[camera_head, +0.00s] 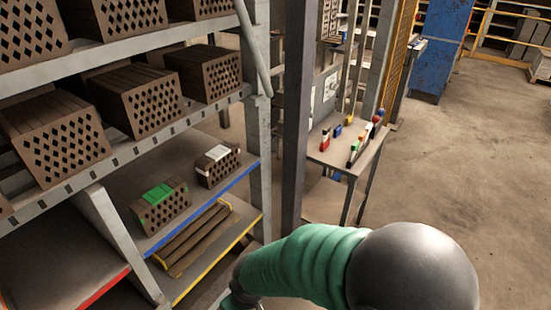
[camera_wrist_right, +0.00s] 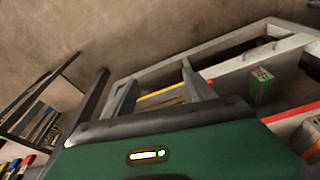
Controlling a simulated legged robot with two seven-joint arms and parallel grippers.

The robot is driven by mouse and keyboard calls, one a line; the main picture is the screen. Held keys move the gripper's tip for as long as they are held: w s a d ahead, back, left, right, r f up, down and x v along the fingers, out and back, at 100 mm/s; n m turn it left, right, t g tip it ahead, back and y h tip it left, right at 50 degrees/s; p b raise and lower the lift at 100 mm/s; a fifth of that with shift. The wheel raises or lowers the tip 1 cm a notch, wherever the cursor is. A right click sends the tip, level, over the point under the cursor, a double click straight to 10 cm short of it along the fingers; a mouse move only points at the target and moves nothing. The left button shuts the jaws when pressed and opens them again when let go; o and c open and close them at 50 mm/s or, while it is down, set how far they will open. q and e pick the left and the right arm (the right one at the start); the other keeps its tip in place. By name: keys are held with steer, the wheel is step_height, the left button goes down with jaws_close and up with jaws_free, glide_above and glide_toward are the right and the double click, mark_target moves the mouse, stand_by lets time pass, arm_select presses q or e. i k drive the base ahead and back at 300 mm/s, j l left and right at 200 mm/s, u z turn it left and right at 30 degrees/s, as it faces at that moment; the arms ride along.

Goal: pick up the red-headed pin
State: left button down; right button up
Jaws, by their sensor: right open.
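Several small coloured pins stand on a small table (camera_head: 330,158) in the middle right of the head view. Small red, blue and yellow shapes also show at the lower left of the right wrist view. An arm of mine with a green sleeve crosses the bottom of the head view. No gripper fingers show in either view, and nothing touches the pins.
A rack (camera_head: 150,60) with hollow bricks fills the left of the head view. Two more bricks, one with green (camera_head: 160,205) and one with white (camera_head: 217,168), sit on a lower shelf. A dark post (camera_head: 295,110) stands between rack and table.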

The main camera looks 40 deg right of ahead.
mark_target(375, 119)
steer(key=z, duration=2.15)
steer(key=i+l+z, duration=0.15)
steer(key=i+z, duration=0.25)
steer(key=i+l+z, duration=0.1)
steer(key=i+z, duration=0.25)
steer(key=i, duration=2.6)
steer(key=i+l+u, duration=0.1)
steer(key=i+u, duration=0.4)
steer(key=i+l+u, duration=0.3)
steer(key=i+u, duration=0.2)
steer(key=i+l+u, duration=0.35)
steer(key=u, duration=0.15)
steer(key=l, duration=0.1)
